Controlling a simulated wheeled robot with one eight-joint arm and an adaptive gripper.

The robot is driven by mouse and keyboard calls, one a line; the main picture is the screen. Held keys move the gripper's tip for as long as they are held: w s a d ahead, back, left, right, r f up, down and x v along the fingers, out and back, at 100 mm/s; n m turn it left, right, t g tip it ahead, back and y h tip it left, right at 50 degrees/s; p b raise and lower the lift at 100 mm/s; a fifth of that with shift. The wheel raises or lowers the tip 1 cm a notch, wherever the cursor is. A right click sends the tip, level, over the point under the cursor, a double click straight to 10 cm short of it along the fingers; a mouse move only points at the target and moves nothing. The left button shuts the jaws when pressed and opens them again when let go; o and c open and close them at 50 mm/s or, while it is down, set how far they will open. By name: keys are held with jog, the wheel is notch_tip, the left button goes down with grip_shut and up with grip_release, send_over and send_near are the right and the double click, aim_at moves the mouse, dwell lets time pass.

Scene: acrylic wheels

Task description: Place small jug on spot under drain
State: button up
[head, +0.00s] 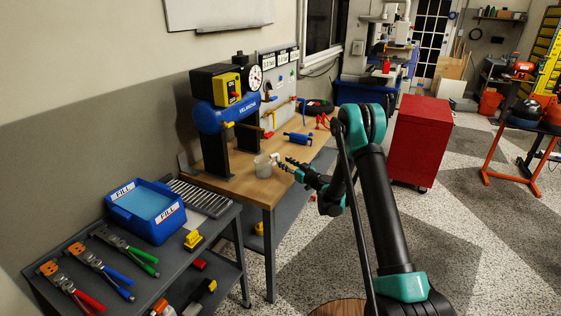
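The small jug (262,168), a pale grey, see-through cup, is upright at the front part of the wooden workbench (255,193). My gripper (277,161) reaches in from the right, with its tips at or right beside the jug's right side. At this size I cannot tell whether the fingers are closed on it, or whether the jug rests on the wood. A blue compressor tank (228,113) stands on dark legs behind the jug. Small yellow fittings show at its lower side; which one is the drain is unclear. The spot beneath it is not clearly marked.
A grey cart (138,259) at front left holds a blue bin (145,210) and several pliers. A blue cylinder tool (298,138) lies farther back on the bench. A red cabinet (420,140) stands to the right. The floor right of the bench is open.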

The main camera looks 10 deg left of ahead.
jog(key=s+d+r+m+g+h, duration=0.1)
jog(key=s+d+r, duration=0.25)
jog(key=s, duration=0.35)
jog(key=s+d+r+g+h, duration=0.2)
jog(key=s+d, duration=0.2)
jog(key=s, duration=0.3)
jog(key=s+d+r+m+g+h, duration=0.1)
jog(key=s+d+r, duration=0.25)
jog(key=s, duration=0.35)
jog(key=s+d+f+m+g+h, duration=0.1)
jog(key=s+d+f+m+h, duration=0.1)
jog(key=s+d, duration=0.4)
jog(key=s+d+f+m+g+h, duration=0.1)
jog(key=s+d+h, duration=0.3)
jog(key=s, duration=0.9)
jog(key=s+d+f+m+g+h, duration=0.2)
jog(key=s+d+m+h, duration=0.1)
jog(key=s+d, duration=0.6)
jog(key=shift+s+d+f+m, duration=0.25)
jog(key=shift+s+f+m, duration=0.1)
jog(key=shift+s+m, duration=0.25)
